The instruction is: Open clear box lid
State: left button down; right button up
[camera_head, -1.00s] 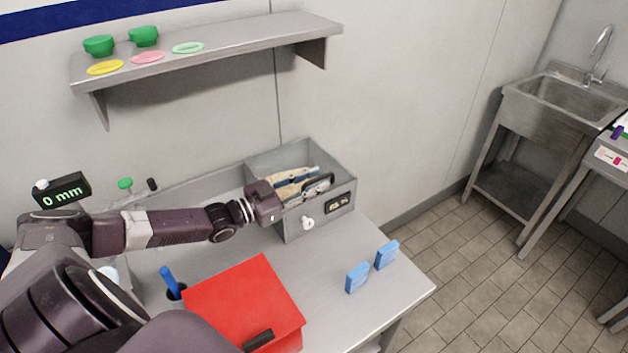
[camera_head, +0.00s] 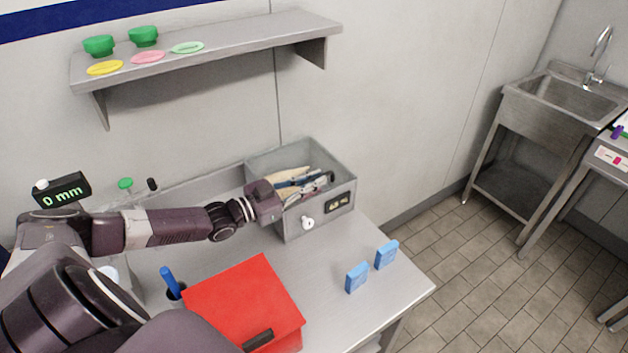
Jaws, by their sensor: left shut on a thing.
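A grey open-topped box (camera_head: 346,171) stands at the back of the table, with several long tools (camera_head: 292,176) in it, some pale and some blue. It has a dark label and a white round knob on its front. My left gripper (camera_head: 318,185) reaches over the box's left side, its dark fingers low in the opening among the tools. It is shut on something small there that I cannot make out. I cannot make out a clear lid on this box. A red box (camera_head: 243,296) with a dark handle sits at the front. My right gripper does not show.
Two blue blocks (camera_head: 357,278) stand on the right of the table (camera_head: 330,325). A dark cup with a blue item (camera_head: 169,281) is left of the red box. A shelf (camera_head: 235,38) with green bowls and coloured plates hangs above. A sink (camera_head: 567,92) stands far right.

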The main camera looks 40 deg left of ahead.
pick_arm(q)
jog(key=r+n, duration=0.1)
jog(key=r, duration=0.1)
jog(key=a+r+p, duration=0.1)
jog(key=r, duration=0.1)
jog(key=r+n+p, duration=0.1)
jog(key=r, duration=0.1)
jog(key=shift+w+a+n, duration=0.25)
jog(key=shift+w+n, duration=0.05)
jog(key=w+a+r+n+p, duration=0.2)
jog(key=w+a+r+n, duration=0.1)
jog(key=a+r+n, duration=0.2)
jog(key=w+a+r+n+p, duration=0.2)
jog(key=w+a+r+n, duration=0.1)
jog(key=a+r+n, duration=0.2)
jog(key=shift+a+r+n, duration=0.4)
jog(key=shift+a+r, duration=1)
jog(key=shift+a, duration=0.9)
jog(key=c, duration=2)
grip_release()
jog(key=shift+f, duration=0.1)
jog(key=shift+c, duration=0.2)
